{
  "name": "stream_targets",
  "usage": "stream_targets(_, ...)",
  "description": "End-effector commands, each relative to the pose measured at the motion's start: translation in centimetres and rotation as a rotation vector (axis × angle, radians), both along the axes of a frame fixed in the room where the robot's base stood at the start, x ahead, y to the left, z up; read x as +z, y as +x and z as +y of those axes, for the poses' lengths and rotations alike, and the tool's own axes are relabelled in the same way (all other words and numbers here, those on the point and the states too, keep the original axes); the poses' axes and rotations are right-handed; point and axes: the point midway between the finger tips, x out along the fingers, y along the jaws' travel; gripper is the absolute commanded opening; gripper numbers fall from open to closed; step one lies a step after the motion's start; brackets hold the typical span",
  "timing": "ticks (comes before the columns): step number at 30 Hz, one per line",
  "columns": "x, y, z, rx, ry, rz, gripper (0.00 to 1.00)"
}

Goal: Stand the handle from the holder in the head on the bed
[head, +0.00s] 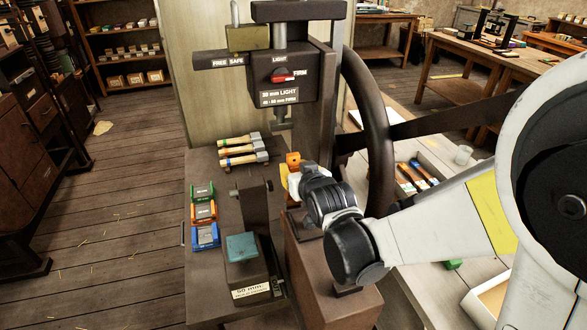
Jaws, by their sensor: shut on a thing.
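My gripper (291,178) is small in the head view, just right of the table's middle and below the press ram (283,122). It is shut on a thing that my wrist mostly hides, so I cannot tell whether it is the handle. An orange piece (293,158) and a bit of yellow show at the gripper. Several pale wooden handles (240,150) with dark and bluish ends lie side by side at the table's back. I cannot clearly make out the head or the press bed behind my arm.
Green, orange and blue trays (204,212) line the table's left side. A dark upright post and a teal-topped block (242,247) stand at the front. The large handwheel (368,130) rises beside my wrist. A tray with tools (415,175) lies on the right bench.

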Motion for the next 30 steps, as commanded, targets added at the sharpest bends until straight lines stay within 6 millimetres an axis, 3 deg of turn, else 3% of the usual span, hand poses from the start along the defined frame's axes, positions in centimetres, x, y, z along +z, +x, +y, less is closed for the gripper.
stream_targets(17,-0.61,-0.01,0.00,0.000,0.000,0.000,0.00)
stream_targets(18,-0.58,-0.01,0.00,0.000,0.000,0.000,0.30)
stream_targets(20,-0.53,-0.01,0.00,0.000,0.000,0.000,0.46)
stream_targets(30,-0.45,-0.21,-0.06,0.000,0.000,0.000,0.46)
